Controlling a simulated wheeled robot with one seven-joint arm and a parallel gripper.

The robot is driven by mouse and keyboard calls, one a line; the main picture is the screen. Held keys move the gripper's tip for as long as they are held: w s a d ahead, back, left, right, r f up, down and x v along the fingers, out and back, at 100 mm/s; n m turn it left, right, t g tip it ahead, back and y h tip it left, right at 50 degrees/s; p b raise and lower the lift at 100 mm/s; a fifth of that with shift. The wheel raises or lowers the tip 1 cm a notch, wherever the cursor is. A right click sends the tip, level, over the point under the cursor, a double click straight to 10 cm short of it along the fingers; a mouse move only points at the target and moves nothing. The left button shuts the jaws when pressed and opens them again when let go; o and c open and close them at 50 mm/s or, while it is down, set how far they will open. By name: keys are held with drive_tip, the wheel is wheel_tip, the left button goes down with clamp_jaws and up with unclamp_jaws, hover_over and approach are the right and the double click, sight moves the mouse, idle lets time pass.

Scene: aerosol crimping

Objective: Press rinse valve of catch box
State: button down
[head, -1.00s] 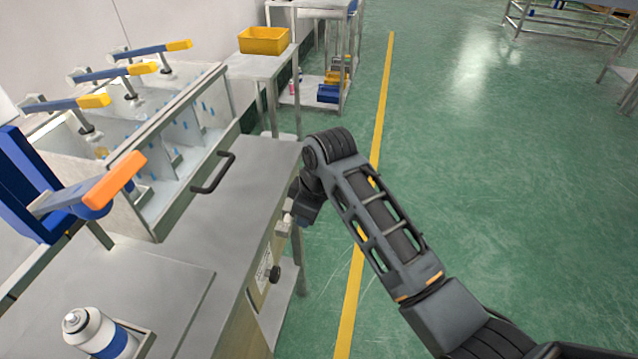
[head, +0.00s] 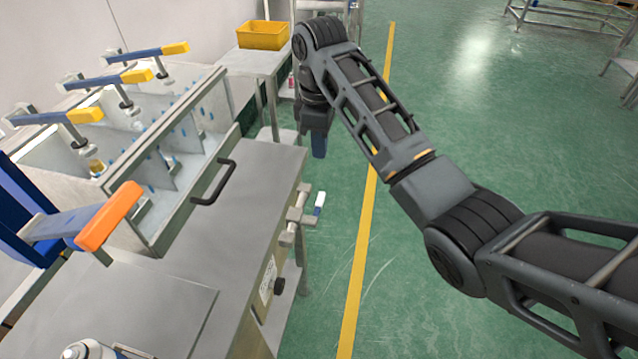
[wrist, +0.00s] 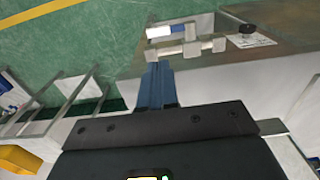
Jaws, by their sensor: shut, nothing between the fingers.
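The rinse valve (head: 302,212) sticks out from the right side of the steel bench, a metal pipe fitting with a white-and-blue lever (head: 319,203). In the wrist view the valve body (wrist: 187,50) lies just beyond my fingertips, with its lever (wrist: 172,32) further out. The catch box (head: 186,217) is a pale metal box with dividers and blue drop marks on the bench. My gripper (head: 319,150) points down past the bench's right edge, beyond the valve in the head view. Its blue fingers (wrist: 156,85) are together and empty. No contact with the valve is visible.
Orange and yellow clamp levers stand at left. A yellow bin (head: 263,34) sits on a far table.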

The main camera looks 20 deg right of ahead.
sight(320, 196)
wheel_tip(320, 196, down, 14)
drive_tip(key=shift+f+b, duration=0.1)
drive_tip(key=shift+b, duration=1.05)
drive_tip(key=shift+w+d+f, duration=0.2)
drive_tip(key=shift+w+f, duration=0.1)
drive_tip(key=shift+f, duration=0.45)
drive_tip(key=shift+w+d+f, duration=0.1)
drive_tip(key=shift+w+f, duration=0.05)
drive_tip(key=shift+f, duration=1)
drive_tip(key=shift+s+f+b, duration=0.2)
drive_tip(key=shift+f+b, duration=0.6)
drive_tip(key=shift+f, duration=0.7)
drive_tip(key=shift+s+a+f+g+y+b, duration=0.1)
drive_tip(key=shift+a+f+g+y+b, duration=0.25)
drive_tip(key=shift+g, duration=0.25)
